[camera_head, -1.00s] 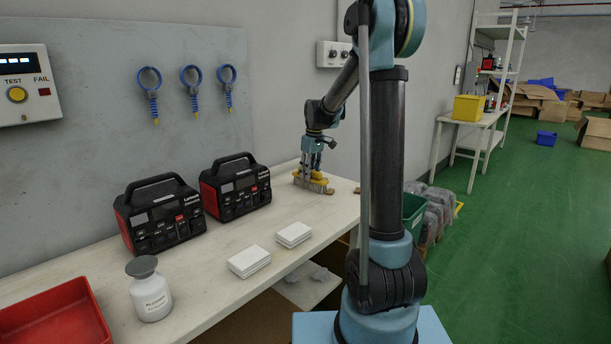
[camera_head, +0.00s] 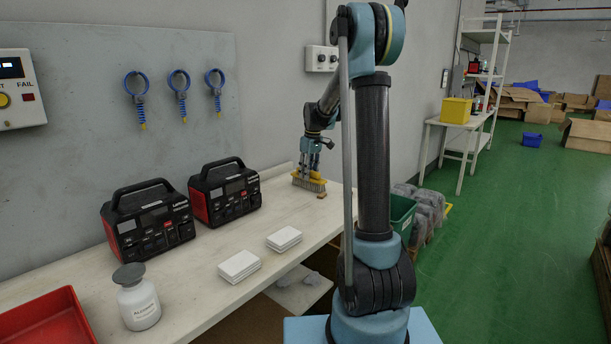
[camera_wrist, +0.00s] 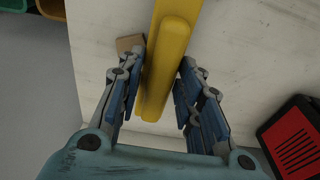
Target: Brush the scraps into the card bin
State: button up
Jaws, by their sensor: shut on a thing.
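My gripper (camera_head: 311,170) is shut on the yellow handle of a hand brush (camera_head: 308,181). It is over the far end of the white bench (camera_head: 205,285), with the pale bristles pointing down at the bench top. I cannot tell whether they touch it. In the wrist view, the blue fingers (camera_wrist: 161,72) flank the yellow brush (camera_wrist: 170,42). A small brown card scrap (camera_head: 322,195) lies just right of the bristles; a tan scrap shows left of the handle in the wrist view (camera_wrist: 130,43). A green bin (camera_head: 402,213), perhaps the card bin, stands beyond the bench end, partly hidden by my arm.
Two black-and-red power units (camera_head: 148,222) (camera_head: 224,190) stand along the wall side. Two white stacks (camera_head: 239,265) (camera_head: 284,239), a white bottle (camera_head: 138,297) and a red tray (camera_head: 48,322) are nearer. Grey wrapped goods (camera_head: 428,207) stand beside the green bin.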

jog(key=w+d, duration=1)
dwell(1.2)
dwell(0.6)
notch_tip(320, 180, up, 7)
dwell(0.8)
dwell(0.4)
